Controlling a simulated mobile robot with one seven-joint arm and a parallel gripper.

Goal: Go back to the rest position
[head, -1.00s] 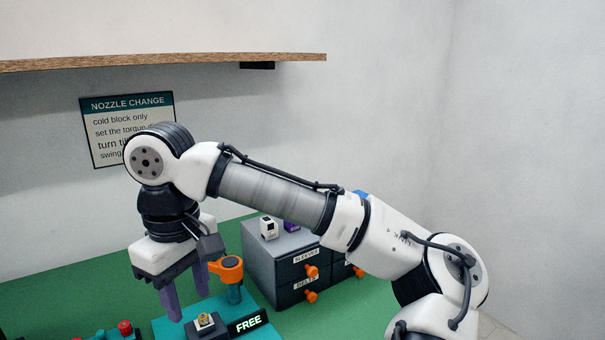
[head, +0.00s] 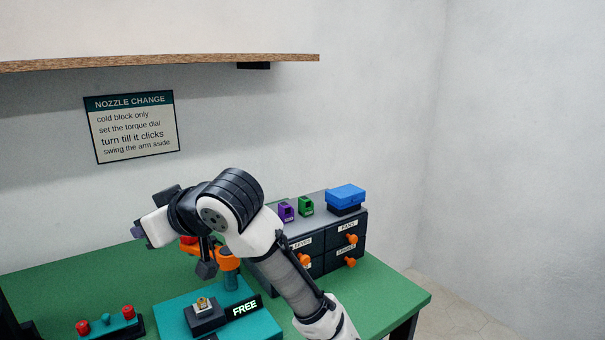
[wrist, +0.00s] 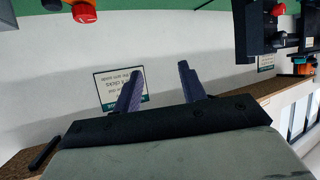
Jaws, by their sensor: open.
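My gripper shows in the wrist view (wrist: 160,88) with its two purple fingers spread apart and nothing between them. In the head view my arm is folded at the centre, with the white hand raised over the green bench (head: 70,260) and turned toward the wall. The hand is apart from the teal fixture (head: 262,328), which bears a dark block with a small brass-coloured piece (head: 203,304) and a lit FREE sign (head: 245,308).
An orange-topped teal post (head: 229,264) stands close below my wrist. A grey drawer cabinet (head: 340,245) carries a blue box (head: 346,196) and purple and green items. A red-knobbed panel (head: 108,326) lies front left. A wooden shelf (head: 150,62) spans the wall above the sign (head: 132,127).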

